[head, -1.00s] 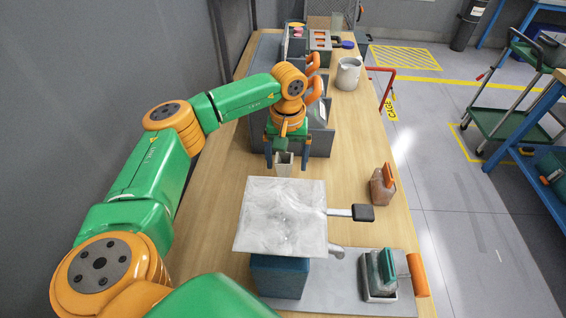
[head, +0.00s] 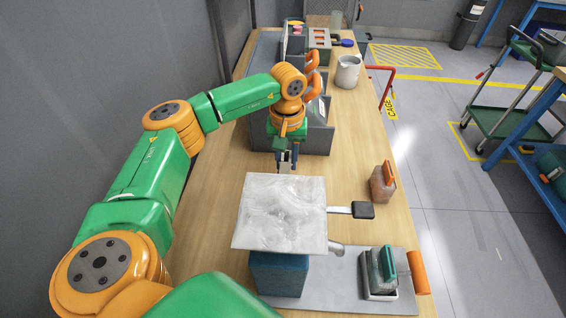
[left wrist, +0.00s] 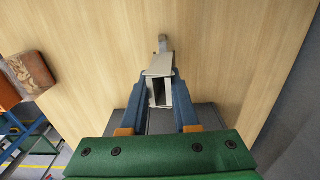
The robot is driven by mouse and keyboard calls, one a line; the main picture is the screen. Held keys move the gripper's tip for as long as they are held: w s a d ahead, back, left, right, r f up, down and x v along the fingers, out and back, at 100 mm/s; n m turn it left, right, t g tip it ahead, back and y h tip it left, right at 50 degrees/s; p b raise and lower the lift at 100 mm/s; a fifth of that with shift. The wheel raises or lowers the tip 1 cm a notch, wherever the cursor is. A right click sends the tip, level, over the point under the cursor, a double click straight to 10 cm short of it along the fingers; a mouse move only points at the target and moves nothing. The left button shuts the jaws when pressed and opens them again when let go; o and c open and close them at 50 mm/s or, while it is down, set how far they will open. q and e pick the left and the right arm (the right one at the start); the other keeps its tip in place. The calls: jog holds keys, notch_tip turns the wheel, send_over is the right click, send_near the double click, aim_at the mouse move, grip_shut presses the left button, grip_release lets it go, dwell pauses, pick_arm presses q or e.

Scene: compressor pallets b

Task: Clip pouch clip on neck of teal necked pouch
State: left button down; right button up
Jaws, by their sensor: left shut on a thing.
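My left gripper (head: 287,166) is over the table behind a marbled pale plate and is shut. In the left wrist view its blue fingers (left wrist: 166,98) close on both sides of a grey, open-sided clip (left wrist: 160,72), which looks like the pouch clip. The plate partly hides the clip in the head view. The teal-necked pouch (head: 377,276) sits upright in a small grey holder at the front right, its teal neck (head: 387,263) on top. My left gripper is well apart from it. My right gripper is not in view.
The marbled plate (head: 283,212) stands above a dark blue block (head: 277,275), with a black-ended handle (head: 363,210) to its right. A brown pouch with an orange neck (head: 383,183) stands near the right edge. A white jug (head: 347,73) and grey bins (head: 318,137) are farther back.

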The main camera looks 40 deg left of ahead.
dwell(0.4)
pick_arm(q)
jog(key=r+p, duration=0.4)
jog(key=r, duration=0.1)
jog(key=shift+s+a, duration=0.1)
jog(key=shift+a, duration=0.1)
